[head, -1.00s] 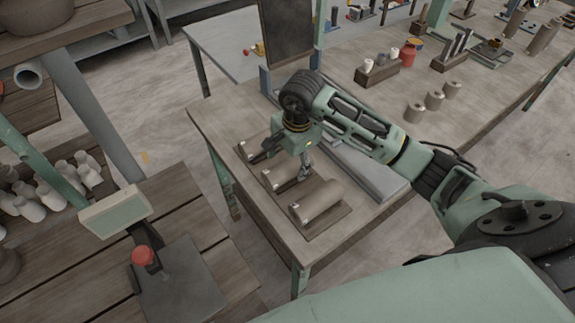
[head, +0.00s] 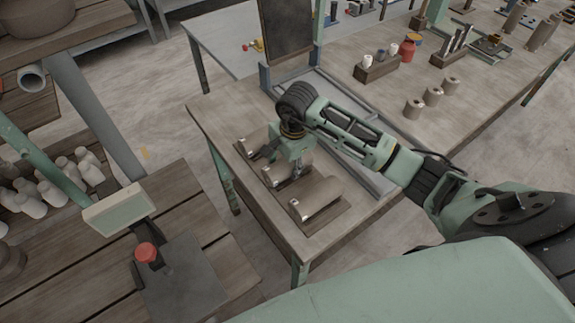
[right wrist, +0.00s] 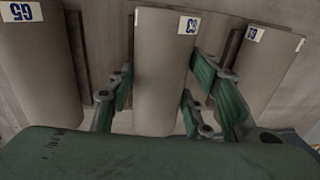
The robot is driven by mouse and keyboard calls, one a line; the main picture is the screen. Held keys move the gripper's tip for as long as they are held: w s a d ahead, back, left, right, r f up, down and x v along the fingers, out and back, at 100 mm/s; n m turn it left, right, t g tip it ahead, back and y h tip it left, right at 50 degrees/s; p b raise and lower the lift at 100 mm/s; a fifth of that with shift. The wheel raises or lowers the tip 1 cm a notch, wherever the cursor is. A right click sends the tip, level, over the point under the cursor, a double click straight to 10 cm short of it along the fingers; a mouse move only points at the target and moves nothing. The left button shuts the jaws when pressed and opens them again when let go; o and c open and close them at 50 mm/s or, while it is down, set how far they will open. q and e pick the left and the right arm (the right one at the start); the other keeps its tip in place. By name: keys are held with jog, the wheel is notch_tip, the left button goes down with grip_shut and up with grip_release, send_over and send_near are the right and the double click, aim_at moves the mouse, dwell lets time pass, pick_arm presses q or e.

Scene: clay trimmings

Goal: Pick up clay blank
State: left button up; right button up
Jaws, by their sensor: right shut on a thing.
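In the head view these are the far blank (head: 252,145), the middle blank (head: 272,177) and the near blank (head: 320,199). My right gripper (head: 292,170) reaches down over the middle blank and hides part of it. In the right wrist view the gripper (right wrist: 164,88) has its fingers on both sides of the middle blank (right wrist: 162,65), shut on it. A left blank (right wrist: 38,75) and a right blank (right wrist: 268,70) flank it. Each carries a white label. My left gripper is not in view.
A grey frame lies beside the board under my right arm. Farther back stand short cylinders (head: 433,97), a wooden holder (head: 377,70) and a red jar (head: 407,50). A dark upright panel (head: 286,28) stands behind. White bottles (head: 30,195) sit at left.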

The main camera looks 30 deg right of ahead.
jog(key=c, duration=0.5)
jog(key=shift+w+r, duration=0.1)
grip_shut()
